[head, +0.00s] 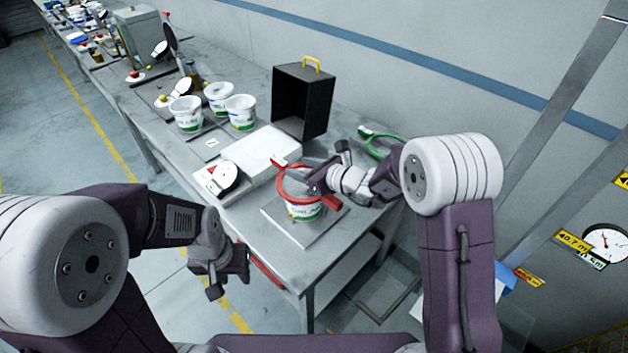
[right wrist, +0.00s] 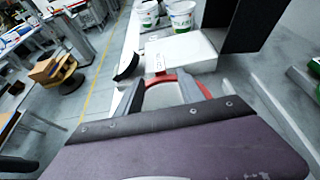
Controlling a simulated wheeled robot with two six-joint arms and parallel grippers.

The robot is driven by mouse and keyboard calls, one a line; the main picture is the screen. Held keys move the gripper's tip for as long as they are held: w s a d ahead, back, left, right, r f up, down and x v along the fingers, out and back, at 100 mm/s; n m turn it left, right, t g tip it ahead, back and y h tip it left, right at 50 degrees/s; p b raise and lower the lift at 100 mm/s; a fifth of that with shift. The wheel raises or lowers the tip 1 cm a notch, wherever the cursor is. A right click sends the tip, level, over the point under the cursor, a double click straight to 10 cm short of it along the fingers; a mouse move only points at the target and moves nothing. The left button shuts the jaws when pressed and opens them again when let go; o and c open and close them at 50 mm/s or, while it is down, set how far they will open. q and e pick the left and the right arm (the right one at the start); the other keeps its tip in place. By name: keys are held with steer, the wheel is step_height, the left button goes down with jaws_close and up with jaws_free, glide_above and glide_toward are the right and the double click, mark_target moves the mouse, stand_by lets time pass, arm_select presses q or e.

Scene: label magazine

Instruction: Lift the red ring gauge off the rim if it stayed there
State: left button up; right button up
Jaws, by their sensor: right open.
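The red ring gauge (head: 281,188) sits at the rim of a white tub (head: 303,211) with a green label, on a grey plate near the table's front corner. Its red tag points up and left. My right gripper (head: 318,186) is open at the ring's right side. In the right wrist view part of the red ring (right wrist: 182,78) shows between and behind the fingers; I cannot tell whether they touch it. My left gripper (head: 222,278) hangs empty off the table's left edge; its jaw opening is unclear.
A white scale (head: 262,150) with a dial is left of the tub. Several white tubs (head: 240,112) stand further back. A black open box (head: 301,100) with a yellow handle and a green ring (head: 384,146) are near the wall.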

mark_target(283, 163)
steer(key=p+x, duration=0.1)
steer(key=x, duration=0.2)
steer(key=shift+w+a, duration=0.1)
steer(key=shift+a, duration=0.05)
steer(key=shift+w+f, duration=0.2)
steer(key=shift+w, duration=0.05)
steer(key=shift+w+a, duration=0.15)
steer(key=shift+w, duration=0.05)
steer(key=p+x, duration=0.1)
steer(key=x, duration=0.1)
steer(key=p+x, duration=0.1)
steer(key=x, duration=0.1)
steer(key=shift+s+a, duration=0.2)
steer(key=shift+s, duration=0.05)
steer(key=shift+w+a+f, duration=0.15)
steer(key=shift+w+f, duration=0.15)
steer(key=shift+r, duration=0.1)
jaws_close()
